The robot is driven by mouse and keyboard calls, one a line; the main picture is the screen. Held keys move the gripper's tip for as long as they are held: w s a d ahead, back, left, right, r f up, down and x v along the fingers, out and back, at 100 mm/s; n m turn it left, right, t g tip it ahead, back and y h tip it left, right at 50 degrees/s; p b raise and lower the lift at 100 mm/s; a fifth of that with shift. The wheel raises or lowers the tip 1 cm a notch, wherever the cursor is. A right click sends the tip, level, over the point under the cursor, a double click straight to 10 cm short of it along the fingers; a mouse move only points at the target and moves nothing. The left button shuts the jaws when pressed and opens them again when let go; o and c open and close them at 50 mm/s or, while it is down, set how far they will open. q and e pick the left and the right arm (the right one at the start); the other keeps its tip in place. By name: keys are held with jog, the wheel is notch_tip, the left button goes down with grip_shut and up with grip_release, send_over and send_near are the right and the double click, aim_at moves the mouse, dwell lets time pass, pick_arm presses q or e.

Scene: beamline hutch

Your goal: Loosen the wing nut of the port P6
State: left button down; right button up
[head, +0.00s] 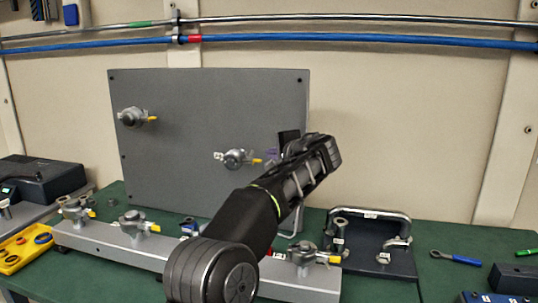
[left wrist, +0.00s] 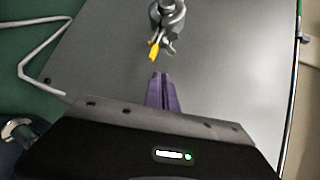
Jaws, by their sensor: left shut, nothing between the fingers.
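My left gripper (head: 271,157) is in front of the grey upright panel (head: 200,90). Its purple fingers are shut and empty, and they also show in the left wrist view (left wrist: 162,90). Just left of the fingertips, a metal clamped port (head: 235,158) with a yellow tab sticks out of the panel. In the left wrist view this port (left wrist: 170,14) is straight beyond the fingertips, with a gap between. Its yellow tab (left wrist: 154,50) and small metal wing point towards the fingers. Port labels are too small to read, so I cannot tell which is P6. My right gripper is not in view.
Another port (head: 132,116) is at the panel's upper left. A grey rail (head: 110,240) in front carries several similar ports; my left arm hides part of it. A dark plate with a handle (head: 370,245) and a blue wrench (head: 455,258) lie at right. A yellow tray (head: 25,248) is at left.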

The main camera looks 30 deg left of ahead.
pick_arm(q)
jog(key=d+r, duration=0.3)
jog(key=d, duration=0.7)
jog(key=shift+s, duration=0.15)
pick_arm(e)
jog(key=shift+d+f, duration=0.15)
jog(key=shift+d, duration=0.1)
pick_arm(q)
jog(key=shift+d, duration=0.1)
jog(key=c, duration=2.2)
grip_release()
